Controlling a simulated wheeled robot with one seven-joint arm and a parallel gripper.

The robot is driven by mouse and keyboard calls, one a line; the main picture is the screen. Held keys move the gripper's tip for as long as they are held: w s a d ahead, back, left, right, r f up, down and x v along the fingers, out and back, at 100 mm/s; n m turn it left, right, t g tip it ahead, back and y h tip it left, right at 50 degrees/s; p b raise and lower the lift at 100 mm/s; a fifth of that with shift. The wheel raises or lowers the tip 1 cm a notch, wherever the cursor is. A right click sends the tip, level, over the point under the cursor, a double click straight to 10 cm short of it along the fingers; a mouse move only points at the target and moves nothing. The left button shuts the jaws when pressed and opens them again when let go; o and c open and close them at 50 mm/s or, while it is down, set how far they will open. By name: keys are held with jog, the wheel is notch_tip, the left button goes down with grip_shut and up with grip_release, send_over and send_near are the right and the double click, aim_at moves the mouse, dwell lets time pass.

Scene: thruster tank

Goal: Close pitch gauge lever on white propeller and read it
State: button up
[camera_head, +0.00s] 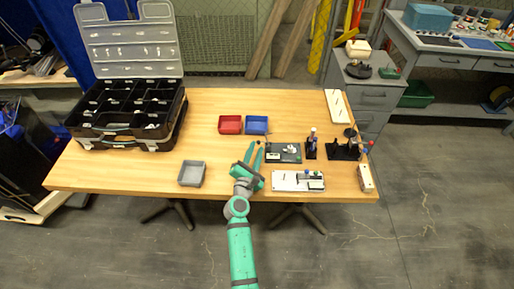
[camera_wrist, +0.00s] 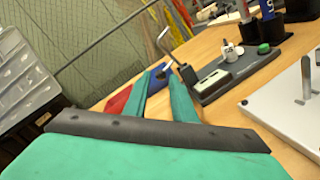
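My gripper (camera_head: 253,149) is over the table's front middle; its green fingers show apart and empty in the wrist view (camera_wrist: 161,84). Just right of it is a dark base plate (camera_head: 292,158), also in the wrist view (camera_wrist: 240,76). The plate bears a small white part (camera_wrist: 231,52), a green knob (camera_wrist: 264,48), a black block with a pale top and a thin upright bent metal rod (camera_wrist: 163,42), possibly the gauge lever. I cannot tell whether the white part is the propeller. No gauge reading is legible. The fingers appear apart from the plate.
A white plate (camera_head: 284,186) with small parts lies in front of the dark plate. Black stands (camera_head: 311,150) are to its right. Red (camera_head: 230,125) and blue (camera_head: 257,125) bins lie behind; a grey bin (camera_head: 191,174) and open organizer (camera_head: 127,110) are left. The table's middle left is clear.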

jog(key=shift+x, duration=0.9)
jog(key=shift+d, duration=0.1)
grip_shut()
jog(key=shift+w+r, duration=0.1)
jog(key=shift+r, duration=0.05)
